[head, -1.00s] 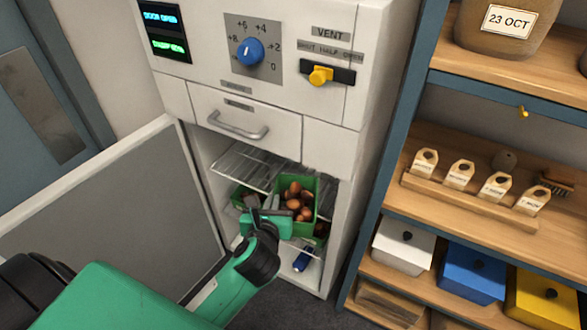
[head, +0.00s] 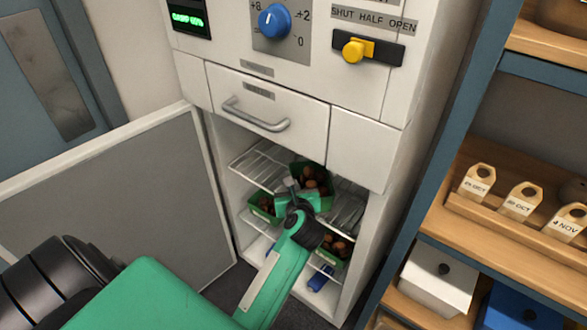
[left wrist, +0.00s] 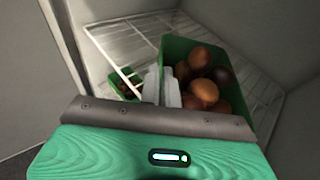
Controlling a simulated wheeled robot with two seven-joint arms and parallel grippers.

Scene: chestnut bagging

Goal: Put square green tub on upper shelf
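The square green tub (head: 325,202) holds several brown chestnuts and is inside the open cabinet, at the level of the upper wire shelf (head: 258,163). My left gripper (head: 290,188) is shut on the tub's near-left wall. In the left wrist view, the pale fingers (left wrist: 162,90) pinch the wall of the tub (left wrist: 178,48), and the wire shelf (left wrist: 120,45) spreads around and behind it. I cannot tell whether the tub's base touches the shelf. My right gripper is not in view.
Two more green tubs of chestnuts stand lower in the cabinet, one at left (head: 264,212) and one at right (head: 340,262). A blue object (head: 319,278) lies near the bottom. The open door (head: 120,210) is at left; a drawer (head: 265,112) sits above the opening.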

